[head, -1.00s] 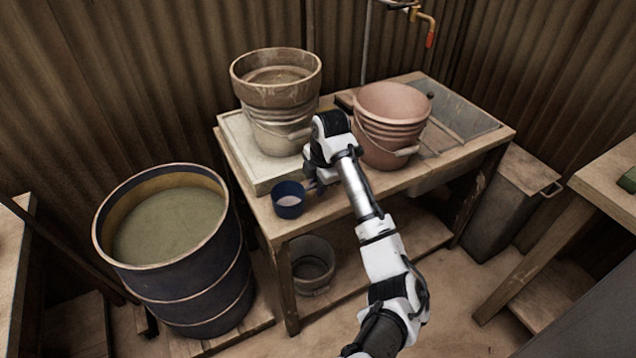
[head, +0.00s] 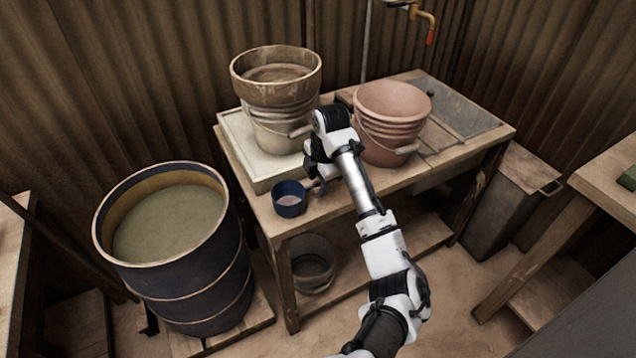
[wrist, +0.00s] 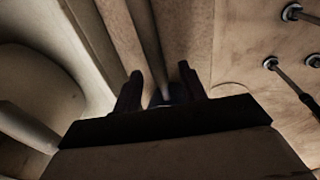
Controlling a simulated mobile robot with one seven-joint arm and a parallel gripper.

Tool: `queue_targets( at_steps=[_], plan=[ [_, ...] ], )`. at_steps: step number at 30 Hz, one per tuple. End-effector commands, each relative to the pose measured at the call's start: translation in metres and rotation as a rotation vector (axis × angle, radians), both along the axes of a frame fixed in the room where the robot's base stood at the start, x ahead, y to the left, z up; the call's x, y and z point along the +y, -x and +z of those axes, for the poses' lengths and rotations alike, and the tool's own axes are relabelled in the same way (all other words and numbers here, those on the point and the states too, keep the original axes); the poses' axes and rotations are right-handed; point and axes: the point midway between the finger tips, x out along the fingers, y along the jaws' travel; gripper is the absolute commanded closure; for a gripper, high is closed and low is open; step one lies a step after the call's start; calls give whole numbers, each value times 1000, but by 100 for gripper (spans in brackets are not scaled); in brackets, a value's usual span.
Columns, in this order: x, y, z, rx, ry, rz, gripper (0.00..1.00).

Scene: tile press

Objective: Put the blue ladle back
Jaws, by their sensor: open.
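The blue ladle (head: 290,206) stands on the wooden table near its front left corner, its cup open upward. Its handle runs right toward my gripper (head: 319,180), which is low over the table beside the cup. The arm partly hides the gripper in the head view. In the wrist view, my gripper (wrist: 160,88) has its two dark fingers apart. A thin shaft and something dark show between them; I cannot tell for sure that this is the ladle's handle.
A pale board (head: 233,128) on the table bears stacked buckets (head: 276,95). A pink bucket (head: 392,112) stands just right of my wrist. A dark drum (head: 185,285) of greenish liquid stands left of the table. Another bucket (head: 312,275) sits below. The table's front edge is close.

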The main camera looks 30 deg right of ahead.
Motion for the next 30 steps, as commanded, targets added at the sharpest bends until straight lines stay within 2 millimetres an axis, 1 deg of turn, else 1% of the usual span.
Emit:
queue_targets(
  at_steps=[9,13,18,26,28,29,30],
  plan=[
    [-3,13,69,-4,5,1,58],
    [-5,18,90,-2,5,0,58],
    [-4,20,103,-1,2,0,58],
    [-4,21,105,-1,0,1,58],
    [2,16,105,-13,0,5,58],
    [7,11,105,-26,0,7,58],
    [19,2,106,-53,-1,10,58]
  ],
)
